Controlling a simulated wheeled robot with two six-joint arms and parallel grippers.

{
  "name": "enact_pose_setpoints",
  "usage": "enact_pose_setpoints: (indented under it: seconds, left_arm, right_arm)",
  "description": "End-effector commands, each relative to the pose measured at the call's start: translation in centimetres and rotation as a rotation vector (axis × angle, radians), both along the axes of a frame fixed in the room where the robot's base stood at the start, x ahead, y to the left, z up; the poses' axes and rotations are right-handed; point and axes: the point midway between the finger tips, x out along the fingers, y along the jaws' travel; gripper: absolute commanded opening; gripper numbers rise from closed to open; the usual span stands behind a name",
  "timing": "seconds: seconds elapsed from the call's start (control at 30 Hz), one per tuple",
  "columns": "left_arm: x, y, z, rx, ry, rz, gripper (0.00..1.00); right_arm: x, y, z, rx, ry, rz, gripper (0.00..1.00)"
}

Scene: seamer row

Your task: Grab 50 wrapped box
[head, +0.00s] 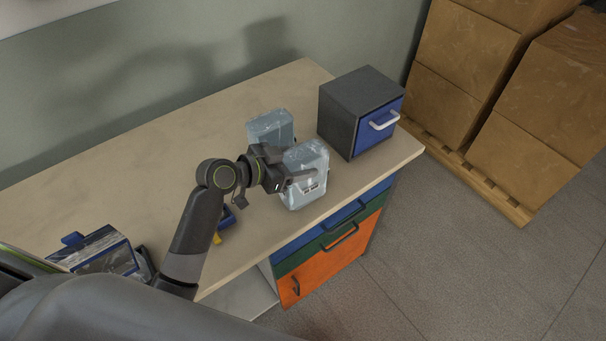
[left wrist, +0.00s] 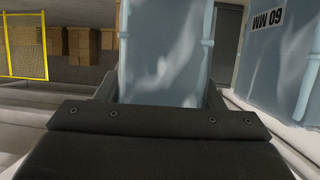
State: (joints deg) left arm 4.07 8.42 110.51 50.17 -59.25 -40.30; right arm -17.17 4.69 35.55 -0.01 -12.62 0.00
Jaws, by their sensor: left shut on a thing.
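Two boxes in pale blue wrap are near the table's right end. The front box (head: 311,157) has a small label too small to read in the head view. My left gripper (head: 283,165) is shut on this front box, one finger crossing its near side. I cannot tell whether it touches the table. The held box (left wrist: 165,50) fills the middle of the left wrist view, with no label showing there. The rear box (head: 270,125) stands just behind it. My right gripper is out of view.
A grey cabinet (head: 341,108) with a blue drawer stands right of the boxes. A blue and yellow item (head: 226,219) and a printed box (head: 107,253) lie to the left on the table (head: 150,160). Large cartons (head: 548,103) stand beyond the table's right end.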

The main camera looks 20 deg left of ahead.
Motion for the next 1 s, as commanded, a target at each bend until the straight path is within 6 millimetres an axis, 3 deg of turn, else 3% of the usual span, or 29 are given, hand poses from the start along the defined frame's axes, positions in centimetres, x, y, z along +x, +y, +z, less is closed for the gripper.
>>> enact_pose_setpoints:
  seconds: [0.03,0.27,0.57,1.0]
  left_arm:
    - [0.0,0.0,0.0,0.0,0.0,0.0,0.41]
    - [0.0,0.0,0.1,-0.001,-0.001,0.0,0.13]
    - [0.1,0.0,0.8,-0.001,-0.006,-0.001,0.13]
    - [0.0,0.0,8.7,0.001,-0.008,0.0,0.13]
  right_arm:
    - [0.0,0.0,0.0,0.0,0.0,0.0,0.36]
    - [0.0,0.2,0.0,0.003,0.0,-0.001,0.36]
    - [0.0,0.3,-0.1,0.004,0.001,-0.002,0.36]
    - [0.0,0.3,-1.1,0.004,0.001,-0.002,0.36]
